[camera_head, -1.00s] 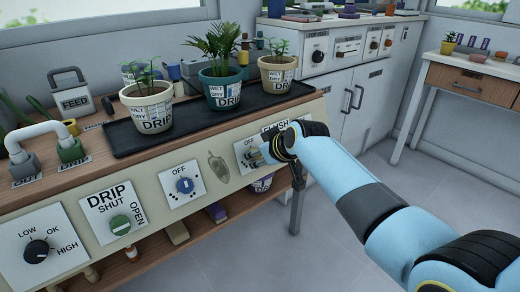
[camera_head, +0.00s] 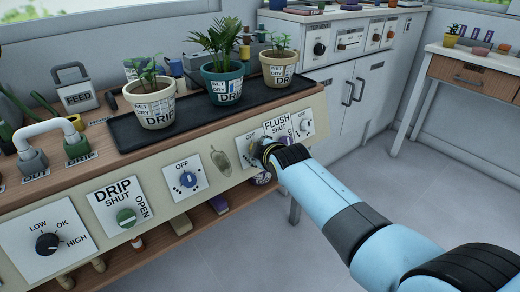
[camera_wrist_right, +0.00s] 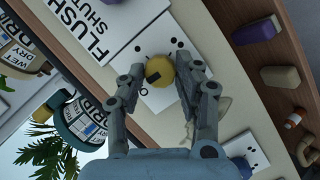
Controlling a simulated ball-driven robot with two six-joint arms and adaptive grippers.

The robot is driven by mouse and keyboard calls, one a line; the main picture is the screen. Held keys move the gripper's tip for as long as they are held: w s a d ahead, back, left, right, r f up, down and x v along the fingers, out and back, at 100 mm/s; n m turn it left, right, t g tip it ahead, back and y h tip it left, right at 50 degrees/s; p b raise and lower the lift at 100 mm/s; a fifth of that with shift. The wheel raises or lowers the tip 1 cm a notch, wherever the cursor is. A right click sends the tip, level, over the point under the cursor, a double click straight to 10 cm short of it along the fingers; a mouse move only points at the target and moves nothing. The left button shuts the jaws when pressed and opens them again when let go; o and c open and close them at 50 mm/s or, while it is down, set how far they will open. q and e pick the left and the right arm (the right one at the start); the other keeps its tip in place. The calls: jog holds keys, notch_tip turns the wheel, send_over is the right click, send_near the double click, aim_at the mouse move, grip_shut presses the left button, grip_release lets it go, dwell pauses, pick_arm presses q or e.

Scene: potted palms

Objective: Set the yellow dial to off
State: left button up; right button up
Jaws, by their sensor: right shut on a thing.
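The yellow dial (camera_wrist_right: 161,71) sits on a white plate with black dots in the right wrist view. A dark pointer mark shows on its face, toward the picture's lower left. My right gripper (camera_wrist_right: 161,74) is shut on the dial, one finger on each side. My left gripper is not in view.
The blue dial (camera_head: 188,180) and green DRIP dial (camera_head: 126,217) are on the panel to the left. The FLUSH plate (camera_head: 279,126) is close on the right. Potted plants stand on a black tray (camera_head: 123,143) above. A lower shelf (camera_head: 205,216) holds small blocks.

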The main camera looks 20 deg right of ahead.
jog(key=shift+f+n, duration=0.1)
jog(key=shift+n, duration=0.3)
jog(key=o, duration=1.1)
jog(key=shift+o, duration=0.2)
jog(key=v, duration=1.2)
jog(key=shift+s+f, duration=0.15)
jog(key=shift+f, duration=0.05)
